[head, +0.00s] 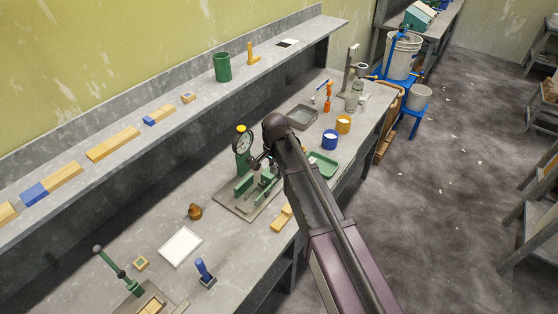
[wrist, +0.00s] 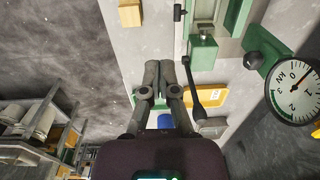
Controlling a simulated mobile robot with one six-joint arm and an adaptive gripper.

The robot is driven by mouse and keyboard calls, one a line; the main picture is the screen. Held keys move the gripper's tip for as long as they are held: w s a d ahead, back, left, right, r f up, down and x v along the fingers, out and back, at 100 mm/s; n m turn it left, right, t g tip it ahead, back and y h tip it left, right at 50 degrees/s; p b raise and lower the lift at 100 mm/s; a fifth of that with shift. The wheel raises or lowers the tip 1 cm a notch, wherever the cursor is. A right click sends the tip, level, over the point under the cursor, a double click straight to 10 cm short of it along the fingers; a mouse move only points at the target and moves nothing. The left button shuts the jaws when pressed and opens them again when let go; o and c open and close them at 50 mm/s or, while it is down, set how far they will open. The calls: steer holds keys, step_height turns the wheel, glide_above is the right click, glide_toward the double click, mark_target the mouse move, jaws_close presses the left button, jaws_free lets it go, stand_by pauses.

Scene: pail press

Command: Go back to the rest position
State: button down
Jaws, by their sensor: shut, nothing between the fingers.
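My gripper (wrist: 159,72) is shut and empty, its two fingers together in the middle of the wrist view. In the head view my arm reaches over the bench (head: 165,215), and my gripper is mostly hidden, close to the green press (head: 243,187). The press has a round dial gauge (head: 242,141) with a yellow top. In the wrist view the gauge (wrist: 296,92) is at the right, and a dark lever with a round end (wrist: 198,96) is just right of the fingers. I cannot tell whether the fingers touch anything.
A shelf (head: 200,92) runs behind the bench. Open floor (head: 450,200) lies to the right.

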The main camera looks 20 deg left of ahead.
steer(key=d+f+n+b, duration=0.1)
steer(key=d+f+b, duration=0.2)
steer(key=d, duration=1.9)
steer(key=s+d+f+n+b, duration=0.1)
steer(key=s+d, duration=0.3)
steer(key=d, duration=0.6)
steer(key=s+d+f+n+b, duration=0.1)
steer(key=s+d, duration=0.3)
steer(key=d, duration=0.6)
steer(key=shift+s+d+f+b, duration=0.35)
steer(key=shift+f+b, duration=0.35)
steer(key=shift+a, duration=0.1)
